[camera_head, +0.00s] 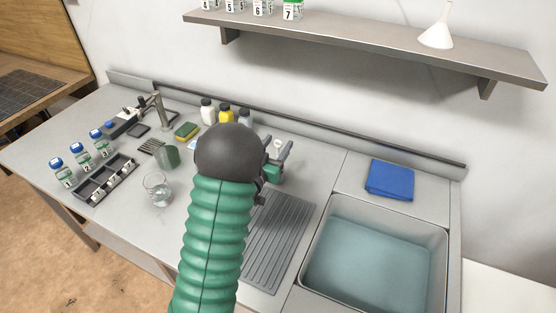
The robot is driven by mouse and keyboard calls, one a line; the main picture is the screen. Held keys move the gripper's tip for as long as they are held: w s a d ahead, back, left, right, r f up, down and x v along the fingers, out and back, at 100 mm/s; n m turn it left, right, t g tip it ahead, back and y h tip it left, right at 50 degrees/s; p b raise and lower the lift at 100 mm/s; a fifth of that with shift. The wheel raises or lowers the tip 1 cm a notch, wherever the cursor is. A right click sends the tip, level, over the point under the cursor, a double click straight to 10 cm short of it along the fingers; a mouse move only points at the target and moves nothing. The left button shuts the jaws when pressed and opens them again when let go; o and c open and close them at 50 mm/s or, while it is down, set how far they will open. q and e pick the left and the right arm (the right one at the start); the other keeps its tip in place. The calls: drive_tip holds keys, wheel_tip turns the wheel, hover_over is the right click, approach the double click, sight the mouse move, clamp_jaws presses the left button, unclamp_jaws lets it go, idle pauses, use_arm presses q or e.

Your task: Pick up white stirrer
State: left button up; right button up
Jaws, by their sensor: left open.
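My left arm, with a green ribbed sleeve and dark round wrist, rises through the middle of the head view. My left gripper (278,145) is beyond the wrist, above the back of the counter, partly hidden by it. Its fingers are apart. A small white piece (277,147) shows between or behind the fingers; it may be part of the white stirrer, but I cannot tell, nor whether it touches them. No other white stirrer can be made out. My right gripper is not in view.
A glass beaker (157,190) and a green cup (167,155) stand left of my arm. A black rack (106,178) and blue-capped bottles (80,155) are farther left. A ridged drainboard (276,243), water-filled sink (439,262) and blue cloth (390,180) lie right. A shelf (370,48) overhangs behind.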

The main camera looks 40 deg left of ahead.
use_arm(q)
drive_tip(key=x, duration=0.4)
drive_tip(key=shift+a, duration=0.2)
drive_tip(key=shift+w+d, duration=0.1)
drive_tip(key=shift+d, duration=0.1)
drive_tip(key=c, duration=0.3)
clamp_jaws()
